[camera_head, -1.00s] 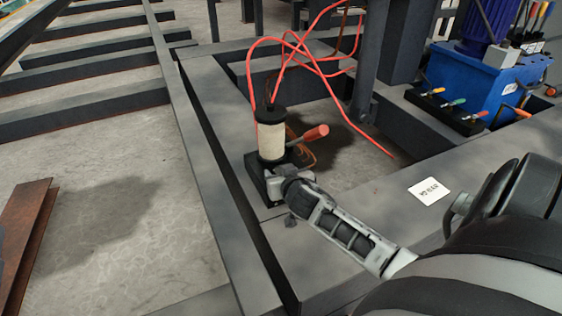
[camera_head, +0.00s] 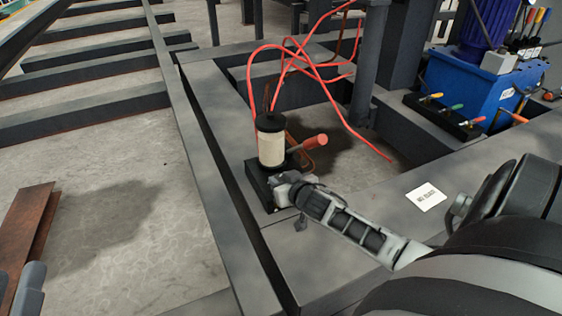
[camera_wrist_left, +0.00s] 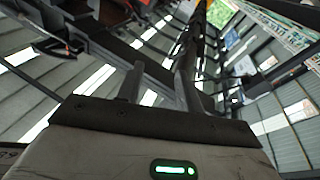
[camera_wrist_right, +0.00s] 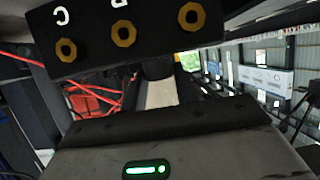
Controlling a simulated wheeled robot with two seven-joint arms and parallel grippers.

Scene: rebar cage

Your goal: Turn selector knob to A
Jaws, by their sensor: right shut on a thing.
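A black selector box (camera_head: 256,180) with a beige cylinder (camera_head: 271,148) on it stands on the dark steel frame. My right gripper (camera_head: 278,188) is at the front side of this box, shut on the selector knob, which its jaws hide. The right wrist view shows the box's dark face (camera_wrist_right: 90,38) close up, with several brass bolts and an upside-down letter C; a second letter is cut off. I cannot read the knob's pointer. My left gripper (camera_wrist_left: 160,85) shows in the left wrist view with its fingers apart and nothing between them, facing the hall roof.
An orange-tipped lever (camera_head: 315,141) sticks out beside the cylinder, just above my right gripper. Red hoses (camera_head: 292,62) loop behind it. A blue pump unit (camera_head: 490,88) with coloured levers and a white label card (camera_head: 426,196) are to the right. Rusty steel (camera_head: 28,225) lies at left.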

